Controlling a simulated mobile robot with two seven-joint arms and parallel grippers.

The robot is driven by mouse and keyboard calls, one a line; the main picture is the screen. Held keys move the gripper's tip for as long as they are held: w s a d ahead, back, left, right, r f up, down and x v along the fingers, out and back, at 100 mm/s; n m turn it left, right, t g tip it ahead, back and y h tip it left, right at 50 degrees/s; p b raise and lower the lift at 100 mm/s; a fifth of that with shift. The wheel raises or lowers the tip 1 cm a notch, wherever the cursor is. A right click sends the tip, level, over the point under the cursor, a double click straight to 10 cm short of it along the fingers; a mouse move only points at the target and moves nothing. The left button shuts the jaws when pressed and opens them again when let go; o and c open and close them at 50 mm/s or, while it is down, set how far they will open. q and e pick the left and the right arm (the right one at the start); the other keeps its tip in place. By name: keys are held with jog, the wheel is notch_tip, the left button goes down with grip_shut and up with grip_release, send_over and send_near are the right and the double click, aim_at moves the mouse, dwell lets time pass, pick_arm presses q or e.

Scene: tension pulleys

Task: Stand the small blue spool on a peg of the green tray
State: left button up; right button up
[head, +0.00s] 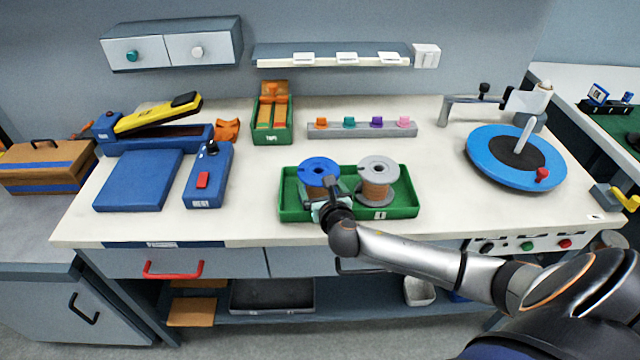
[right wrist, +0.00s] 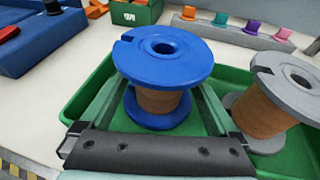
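The blue spool (head: 318,168) stands upright in the left half of the green tray (head: 404,211), copper wire around its core. In the right wrist view, the blue spool (right wrist: 162,54) shows its top flange, centre hole and lower flange. Whether a peg is inside the hole I cannot tell. My right gripper (head: 324,190) is low at the spool's near side. Its fingers (right wrist: 160,108) are spread, one on each side of the spool, with their tips hidden under the top flange. I see no clear contact. My left gripper is out of view.
A grey spool (head: 378,166) with copper wire stands close on the right in the same tray. Behind are a rail with coloured pegs (head: 362,130) and a green bin (head: 272,130). A blue box with a red switch (head: 205,180) stands left, a blue turntable (head: 490,172) right.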

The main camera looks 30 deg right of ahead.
jog(key=shift+p+v, duration=0.35)
jog(key=shift+v, duration=5.95)
